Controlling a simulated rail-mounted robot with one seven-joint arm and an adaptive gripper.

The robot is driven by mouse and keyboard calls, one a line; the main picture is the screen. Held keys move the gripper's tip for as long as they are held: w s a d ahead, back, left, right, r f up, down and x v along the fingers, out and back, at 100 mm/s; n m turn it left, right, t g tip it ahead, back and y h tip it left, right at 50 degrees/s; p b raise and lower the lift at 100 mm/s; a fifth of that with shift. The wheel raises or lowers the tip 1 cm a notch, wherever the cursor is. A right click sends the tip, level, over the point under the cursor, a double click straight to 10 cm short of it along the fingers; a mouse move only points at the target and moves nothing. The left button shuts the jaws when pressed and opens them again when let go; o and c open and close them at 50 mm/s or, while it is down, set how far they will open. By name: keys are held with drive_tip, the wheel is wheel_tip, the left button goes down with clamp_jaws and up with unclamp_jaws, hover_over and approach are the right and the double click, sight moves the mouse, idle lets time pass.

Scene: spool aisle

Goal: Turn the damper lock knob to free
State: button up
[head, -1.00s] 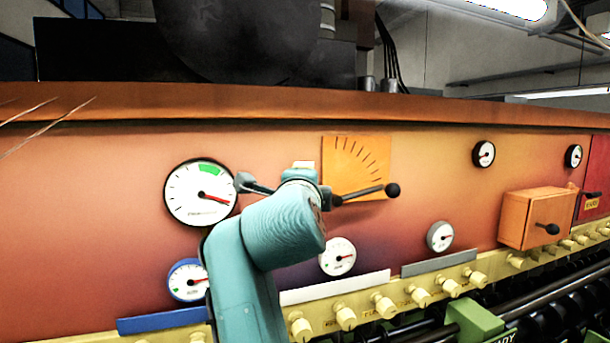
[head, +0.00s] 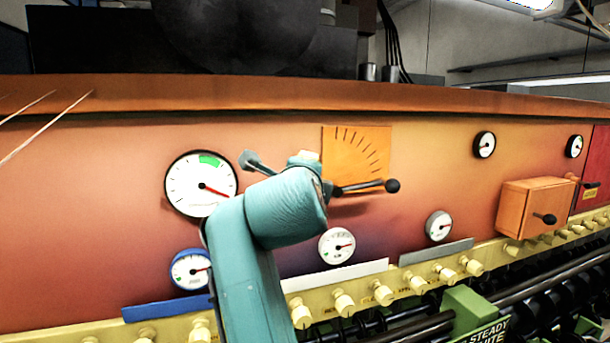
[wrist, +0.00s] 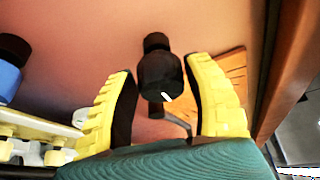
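In the wrist view a black knob (wrist: 160,77) with a white mark stands out from the orange-red panel; I take it to be the damper lock knob. My gripper (wrist: 158,68) has its two yellow, black-padded fingers open on either side of it, with narrow gaps showing. In the head view my teal arm hides the knob and most of the gripper. An orange scale plate (head: 357,150) with black tick marks carries a dark lever (head: 365,187) with a black ball end. The plate also shows behind the right finger in the wrist view (wrist: 236,68).
A large dial gauge (head: 185,190) is left of my arm, with smaller gauges below and right. An orange box (head: 525,205) with a black-knobbed handle juts out at right. A yellow rail (head: 365,300) of cream knobs runs below. A wooden ledge (head: 450,98) overhangs the panel.

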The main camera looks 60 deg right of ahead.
drive_tip(key=shift+o, duration=1.4)
drive_tip(key=shift+r, duration=0.1)
drive_tip(key=v, duration=1.2)
